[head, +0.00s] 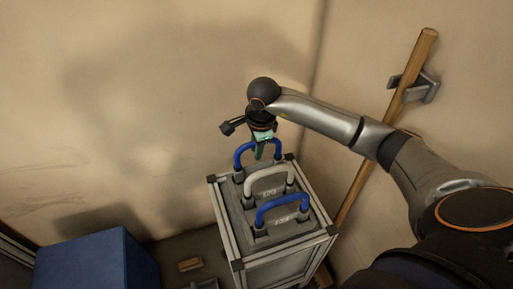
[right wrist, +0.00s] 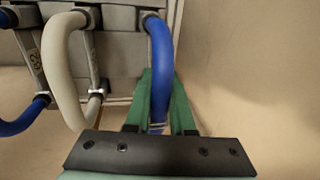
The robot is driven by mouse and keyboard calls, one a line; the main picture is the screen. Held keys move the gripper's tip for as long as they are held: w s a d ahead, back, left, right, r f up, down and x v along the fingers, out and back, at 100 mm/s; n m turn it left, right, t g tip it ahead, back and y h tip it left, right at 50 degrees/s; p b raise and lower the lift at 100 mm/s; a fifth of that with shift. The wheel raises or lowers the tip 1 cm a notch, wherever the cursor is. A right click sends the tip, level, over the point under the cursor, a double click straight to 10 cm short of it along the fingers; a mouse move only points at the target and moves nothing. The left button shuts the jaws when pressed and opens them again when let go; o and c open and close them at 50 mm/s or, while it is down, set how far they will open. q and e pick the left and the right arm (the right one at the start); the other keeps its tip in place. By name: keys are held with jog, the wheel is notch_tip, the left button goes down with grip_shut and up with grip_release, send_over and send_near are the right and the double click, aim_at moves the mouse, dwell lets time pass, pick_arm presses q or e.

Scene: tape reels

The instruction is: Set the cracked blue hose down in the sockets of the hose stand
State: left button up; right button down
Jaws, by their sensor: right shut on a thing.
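The hose stand (head: 228,225) is a grey-framed box with a dark top carrying several sockets. A blue hose (head: 241,150) arches over its far row, and it also shows in the right wrist view (right wrist: 160,60). My right gripper (head: 260,151) is above the stand, its green fingers (right wrist: 163,100) shut around this hose near the top of its arch. One hose end (right wrist: 151,18) meets a grey collar at the stand; the other end's seating is hard to tell. Light marks show on the hose between the fingers; I cannot tell whether they are cracks. My left gripper is out of view.
A white hose (head: 268,175) stands in the middle row and another blue hose (head: 283,203) in the front row, both close to the held one. A blue box (head: 95,265) is at lower left. A wooden pole (head: 385,130) leans at the right wall.

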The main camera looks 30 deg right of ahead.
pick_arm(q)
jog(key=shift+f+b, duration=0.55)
pick_arm(e)
jog(key=shift+f, duration=0.6)
jog(key=c, duration=0.7)
grip_release()
pick_arm(q)
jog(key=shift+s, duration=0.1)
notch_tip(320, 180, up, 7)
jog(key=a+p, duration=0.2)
jog(key=p, duration=0.7)
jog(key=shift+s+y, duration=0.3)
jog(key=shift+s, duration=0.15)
pick_arm(e)
notch_tip(320, 180, up, 12)
jog(key=s, duration=0.2)
jog(key=shift+s+a+r, duration=0.2)
jog(key=shift+a, duration=0.1)
